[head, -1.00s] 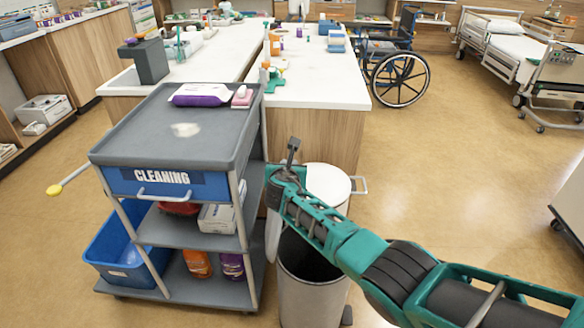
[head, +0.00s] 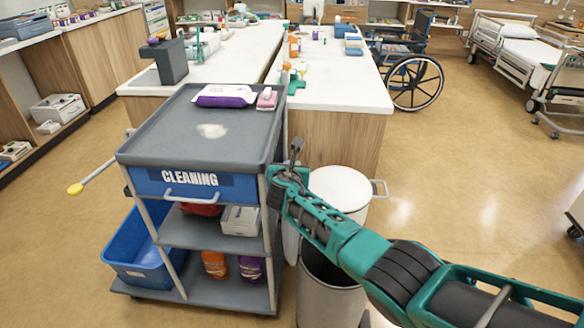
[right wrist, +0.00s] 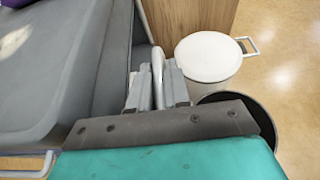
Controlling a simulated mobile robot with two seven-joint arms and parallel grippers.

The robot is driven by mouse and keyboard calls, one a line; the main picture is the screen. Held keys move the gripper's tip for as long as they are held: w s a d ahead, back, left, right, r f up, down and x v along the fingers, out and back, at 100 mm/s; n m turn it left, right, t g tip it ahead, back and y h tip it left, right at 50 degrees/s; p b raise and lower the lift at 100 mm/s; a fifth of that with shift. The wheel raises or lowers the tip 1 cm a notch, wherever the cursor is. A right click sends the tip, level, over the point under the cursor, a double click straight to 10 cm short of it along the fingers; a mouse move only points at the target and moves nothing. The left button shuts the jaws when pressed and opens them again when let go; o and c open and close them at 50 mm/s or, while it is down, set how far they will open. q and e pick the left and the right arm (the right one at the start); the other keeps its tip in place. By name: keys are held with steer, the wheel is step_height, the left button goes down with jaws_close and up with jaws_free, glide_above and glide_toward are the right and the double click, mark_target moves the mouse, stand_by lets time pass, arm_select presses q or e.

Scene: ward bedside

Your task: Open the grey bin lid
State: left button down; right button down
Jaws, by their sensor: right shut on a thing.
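The grey bin (head: 330,300) stands in front of the counter end, right of the cleaning cart. Its dark mouth is uncovered. Its pale lid (head: 291,240) stands up nearly on edge at the bin's left side, mostly hidden by my arm and the cart. My right gripper (right wrist: 158,92) is shut on a pale, thin part, the lid's edge or handle; I cannot tell which. In the head view my right gripper (head: 296,160) is beside the cart's right side, above the bin's left rim. My left gripper is not in view.
A second bin with a closed white lid (head: 340,186) and side handle stands just behind. The cleaning cart (head: 205,140) is close on the left of my gripper. The counter end (head: 340,135) is behind. Open floor (head: 470,200) lies to the right.

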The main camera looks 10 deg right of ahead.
steer(key=c, duration=1.2)
jaws_free()
steer(key=shift+o, duration=0.2)
steer(key=p+v, duration=0.3)
steer(key=shift+w+r, duration=0.1)
steer(key=shift+r, duration=0.1)
steer(key=shift+s+b, duration=0.3)
steer(key=shift+s, duration=0.05)
steer(key=v, duration=0.9)
steer(key=shift+s, duration=0.2)
steer(key=shift+a, duration=0.15)
